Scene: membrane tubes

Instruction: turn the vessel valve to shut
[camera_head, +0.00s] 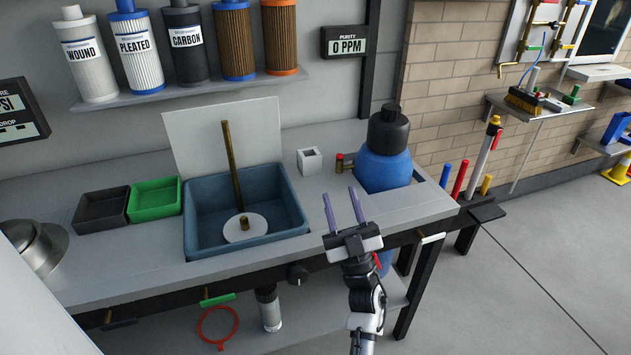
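The blue vessel (384,170) with a black cap (388,130) stands at the right end of the bench. A small brass valve with a red handle (340,157) sits at the vessel's left side; I take it to be the vessel valve. The handle is too small to tell its setting. My gripper (340,192) is in front of the vessel, above the bench's front edge. Its two purple fingers are apart, with nothing between them. The fingertips appear below the red handle in the picture, apart from it.
A small white square cup (309,160) stands left of the valve. A blue sink (195,233) with an upright brass pipe (231,160) is further left, beside green (154,199) and dark (101,209) trays. A purity display (346,42) reads 0 PPM. Bench space around the gripper is clear.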

